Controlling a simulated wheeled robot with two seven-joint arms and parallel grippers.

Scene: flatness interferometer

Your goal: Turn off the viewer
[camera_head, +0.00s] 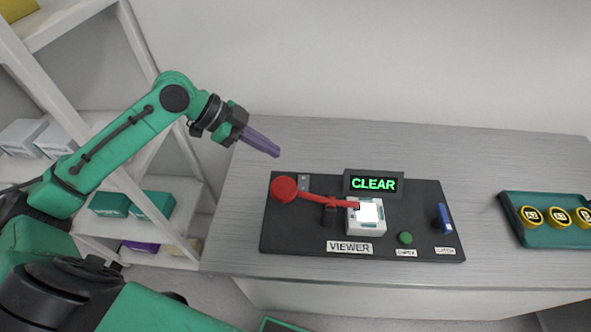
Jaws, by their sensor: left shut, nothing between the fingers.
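The viewer is a dark panel (290,236) on the table, with a "VIEWER" label (349,248) at its front. A red lever (325,201) with a round red knob (283,189) lies across it, the knob at the left. The lever's right end meets a white box (367,229) with a bright lit top. A display (373,184) behind it reads "CLEAR" in green. A green button (405,238) and an upright blue switch (445,218) are at the right. My left gripper (278,154) is shut and empty, above and behind the knob, apart from it. My right gripper is not in view.
A teal tray (520,230) with several yellow-and-black round pieces (559,216) sits at the table's right. White shelves (95,120) with boxes stand at the left. The grey table (450,155) is clear behind the panel.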

